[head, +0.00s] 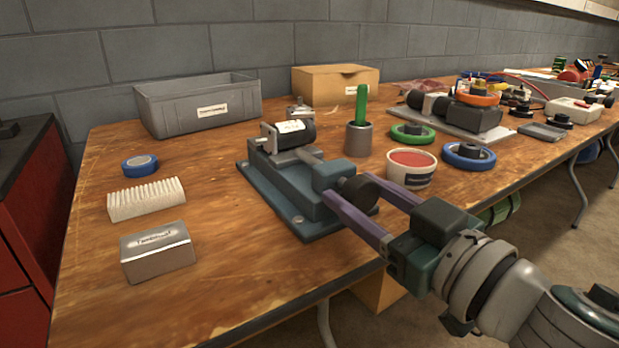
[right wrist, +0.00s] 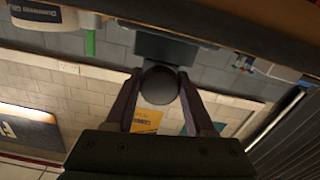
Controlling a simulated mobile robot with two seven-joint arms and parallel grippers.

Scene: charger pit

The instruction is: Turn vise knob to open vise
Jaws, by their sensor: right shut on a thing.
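The vise (head: 300,190) is a blue-grey block on a flat base plate near the front edge of the wooden table. A dark cylindrical motor with a white label (head: 289,134) sits at its far end. The round dark vise knob (head: 360,193) is at its near right end. My right gripper (head: 353,192) comes from the lower right, its two purple fingers shut on the knob. In the right wrist view the knob (right wrist: 159,86) sits between the two fingertips, with the vise body behind it. My left gripper is not in view.
A red-topped tub (head: 411,167), a grey cup with a green handle (head: 359,138) and blue and green rings stand right of the vise. A grey bin (head: 198,105) and cardboard box (head: 335,84) are behind. Left are blue tape (head: 140,165), a white ridged block (head: 146,199) and a grey box (head: 157,252).

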